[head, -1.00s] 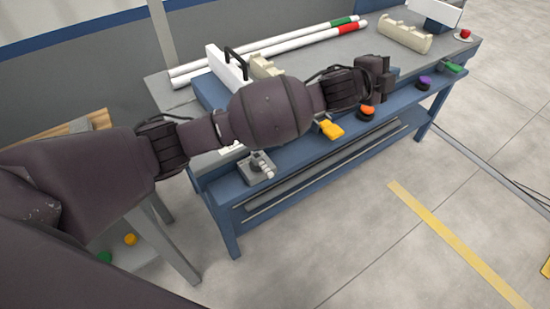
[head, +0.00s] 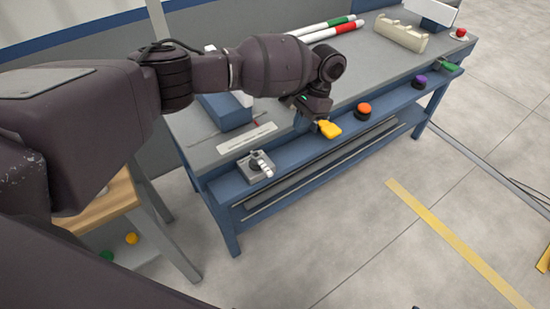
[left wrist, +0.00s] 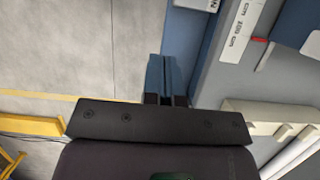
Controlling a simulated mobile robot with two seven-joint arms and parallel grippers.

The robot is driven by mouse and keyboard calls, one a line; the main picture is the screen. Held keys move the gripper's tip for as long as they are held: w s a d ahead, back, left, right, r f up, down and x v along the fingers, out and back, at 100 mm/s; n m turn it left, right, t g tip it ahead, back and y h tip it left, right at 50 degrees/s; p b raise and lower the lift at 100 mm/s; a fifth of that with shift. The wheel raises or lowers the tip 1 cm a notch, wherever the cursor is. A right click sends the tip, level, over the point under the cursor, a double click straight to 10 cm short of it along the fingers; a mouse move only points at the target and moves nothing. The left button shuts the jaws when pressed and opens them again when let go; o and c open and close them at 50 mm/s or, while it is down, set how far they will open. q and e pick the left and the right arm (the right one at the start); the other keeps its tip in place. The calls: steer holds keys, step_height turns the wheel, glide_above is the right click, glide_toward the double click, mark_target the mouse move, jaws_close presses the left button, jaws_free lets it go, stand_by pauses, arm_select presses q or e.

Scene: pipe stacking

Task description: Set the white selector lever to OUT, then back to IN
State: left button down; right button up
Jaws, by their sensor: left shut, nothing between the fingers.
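The white selector lever (head: 263,161) stands on a small grey base plate (head: 256,174) at the front left of the blue workbench. Its IN and OUT markings are too small to read. My left gripper (head: 301,123) is to the right of the lever, pointing down over the bench's front edge, close to the yellow handle. It is apart from the lever. My right gripper is not seen.
A yellow handle (head: 329,129), an orange button (head: 364,110), a purple button (head: 419,82) and a green handle (head: 449,67) line the bench front. White pipes (head: 330,30) and a beige rack (head: 402,34) are on top. A white label strip (head: 247,138) lies behind the lever.

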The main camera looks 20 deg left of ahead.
mark_target(262, 164)
arm_select(q)
steer(key=s+a+f, duration=0.5)
steer(key=s+f, duration=0.1)
steer(key=f, duration=0.3)
steer(key=shift+s+p, duration=0.15)
steer(key=shift+p, duration=0.15)
steer(key=shift+f, duration=0.1)
steer(key=shift+a, duration=0.1)
